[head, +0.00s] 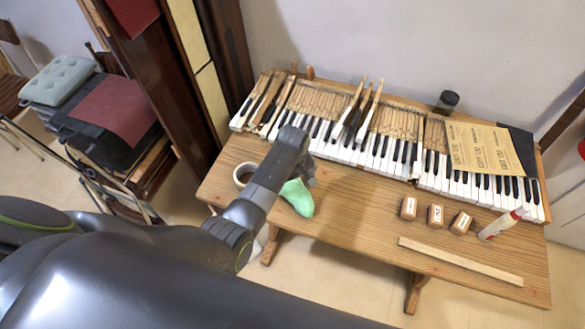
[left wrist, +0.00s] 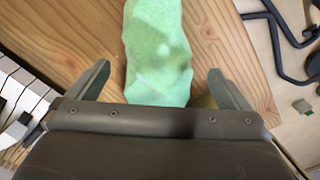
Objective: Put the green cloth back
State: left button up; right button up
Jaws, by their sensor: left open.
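The green cloth (head: 298,197) lies crumpled on the wooden table (head: 345,205), in front of the keyboard and left of the small blocks. It also shows in the left wrist view (left wrist: 158,50), running up from between the fingers. My left gripper (head: 306,172) is over the cloth's back end in the head view, and the arm hides part of that area. In the left wrist view the gripper (left wrist: 158,82) is open, with one finger on each side of the cloth and gaps on both sides. My right gripper is not in view.
The piano keyboard (head: 375,150) fills the table's back. A tape roll (head: 243,174) is left of the cloth. Small labelled blocks (head: 436,214), a glue bottle (head: 502,224) and a wooden strip (head: 460,261) lie to the right. Bare table lies between cloth and blocks.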

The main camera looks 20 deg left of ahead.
aim_at(292, 186)
pick_arm(q)
notch_tip(292, 186, up, 10)
jog(key=shift+r, duration=0.15)
dwell(0.7)
jog(key=s+a+f+m, duration=0.1)
jog(key=s+a+f, duration=0.3)
jog(key=s+a, duration=0.25)
jog(key=s+a+r+m+t+y, duration=0.1)
jog(key=s+a+r+m, duration=0.15)
jog(key=s, duration=0.55)
jog(key=s+a+r+m+t, duration=0.1)
jog(key=s+a+m+t, duration=0.15)
jog(key=s, duration=0.45)
jog(key=s+a+r+m+y, duration=0.15)
jog(key=s+a, duration=0.25)
jog(key=s, duration=0.4)
notch_tip(292, 186, down, 27)
jog(key=a+g+h+b, duration=0.1)
jog(key=b, duration=0.3)
jog(key=s+f+b, duration=0.1)
jog(key=s+f, duration=0.6)
jog(key=f, duration=0.3)
jog(key=s+d+f+g+b, duration=0.1)
jog(key=s+f+b, duration=0.1)
jog(key=s+f, duration=0.5)
notch_tip(292, 186, down, 3)
jog(key=shift+s+r, duration=0.1)
jog(key=shift+s, duration=0.25)
